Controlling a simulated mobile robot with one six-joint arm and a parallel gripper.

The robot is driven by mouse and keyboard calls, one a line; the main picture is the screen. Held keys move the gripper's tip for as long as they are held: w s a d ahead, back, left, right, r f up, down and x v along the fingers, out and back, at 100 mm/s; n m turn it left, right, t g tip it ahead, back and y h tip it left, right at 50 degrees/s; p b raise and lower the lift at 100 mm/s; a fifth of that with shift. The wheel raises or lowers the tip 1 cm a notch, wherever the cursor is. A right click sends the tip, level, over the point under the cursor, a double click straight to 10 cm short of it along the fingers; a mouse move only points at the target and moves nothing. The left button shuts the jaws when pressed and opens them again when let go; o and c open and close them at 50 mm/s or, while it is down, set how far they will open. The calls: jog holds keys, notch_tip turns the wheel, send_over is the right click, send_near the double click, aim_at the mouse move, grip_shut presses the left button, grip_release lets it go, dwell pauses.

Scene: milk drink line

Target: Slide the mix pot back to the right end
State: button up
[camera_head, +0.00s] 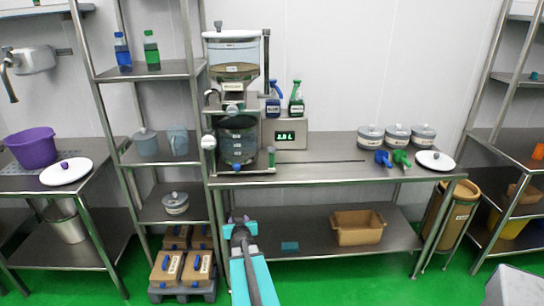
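The mix pot (238,143) appears to be the clear, dark-tinted vessel with white markings. It stands under the hopper (233,58) of the dispenser at the left end of the steel table (300,174). A green upright piece (271,158) is at its lower right. A thin dark line (335,162) runs along the tabletop to the right of the pot. My arm, teal and grey, reaches up from the bottom, and its grey end (240,228) is in front of and below the pot, apart from it in the picture.
A display box (291,134) with green digits stands right of the pot, spray bottles (296,98) above it. Lidded pots (396,136), blue and green scoops (383,158) and a white lid (435,160) occupy the table's right end. The tabletop's middle is mostly clear.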

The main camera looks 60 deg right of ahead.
aim_at(272, 157)
jog(key=s+d+r+t+h+p, duration=0.1)
jog(key=s+d+r+h, duration=0.1)
jog(key=s+d+r, duration=0.2)
jog(key=s+d+r+m+h, duration=0.1)
jog(key=s+d+r+h, duration=0.2)
jog(key=d+r, duration=0.7)
notch_tip(272, 157, up, 5)
jog(key=shift+s+r+m+t+p, duration=0.15)
jog(key=shift+s+m+t+p, duration=0.2)
jog(key=shift+s, duration=0.5)
jog(key=shift+w+d, duration=0.1)
jog(key=shift+p+x, duration=2.05)
jog(key=shift+x, duration=4.7)
